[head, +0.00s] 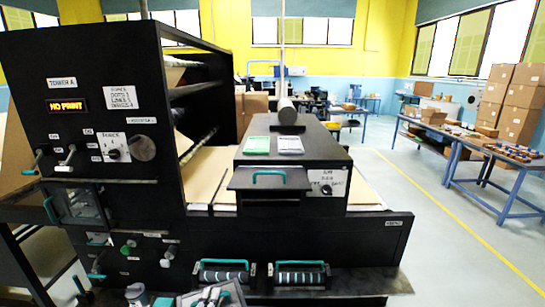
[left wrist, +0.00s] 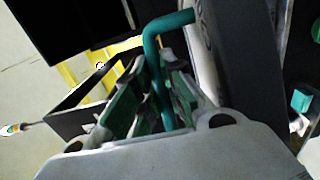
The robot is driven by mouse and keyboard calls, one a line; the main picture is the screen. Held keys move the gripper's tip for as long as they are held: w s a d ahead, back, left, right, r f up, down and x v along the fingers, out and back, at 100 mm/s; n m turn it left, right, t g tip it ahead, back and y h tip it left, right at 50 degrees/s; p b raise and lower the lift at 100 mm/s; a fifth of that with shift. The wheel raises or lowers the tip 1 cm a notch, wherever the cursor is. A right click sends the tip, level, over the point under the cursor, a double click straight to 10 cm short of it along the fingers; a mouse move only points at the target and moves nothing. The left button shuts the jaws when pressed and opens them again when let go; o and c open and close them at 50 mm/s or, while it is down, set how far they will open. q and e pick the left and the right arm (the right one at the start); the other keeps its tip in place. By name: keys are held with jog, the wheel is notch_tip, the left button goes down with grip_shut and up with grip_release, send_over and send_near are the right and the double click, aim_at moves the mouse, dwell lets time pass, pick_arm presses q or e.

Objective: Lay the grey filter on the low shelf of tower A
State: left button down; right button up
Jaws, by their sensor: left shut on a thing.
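Tower A (head: 100,100) is the tall black machine at the left in the head view, with a lit "NO PRINT" display. My left gripper (head: 212,297) is at the bottom edge of the head view, in front of the tower's base. In the left wrist view my left gripper (left wrist: 150,105) is shut on a teal handle (left wrist: 156,60). The handle's upper end meets a dark grey body with a pale edge (left wrist: 238,75); I cannot tell whether this is the grey filter. I cannot make out the low shelf for certain. My right gripper is not in view.
Two striped dark rollers with teal handles, left (head: 224,272) and right (head: 299,275), sit on the machine's front ledge. A black box unit (head: 290,165) stands right of the tower. A blue table (head: 500,160) and stacked cartons (head: 512,100) are farther right. Floor between is clear.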

pick_arm(q)
jog(key=shift+n+y, duration=0.3)
jog(key=shift+y, duration=0.2)
jog(key=shift+s+a+f, duration=0.3)
jog(key=shift+s+a, duration=0.25)
jog(key=shift+s, duration=0.1)
jog(key=shift+s+a+f, duration=0.25)
jog(key=shift+s+a, duration=0.25)
jog(key=shift+s, duration=0.1)
jog(key=shift+s+a+f, duration=0.3)
jog(key=shift+s+a, duration=0.25)
jog(key=shift+s, duration=0.1)
jog(key=shift+d, duration=0.15)
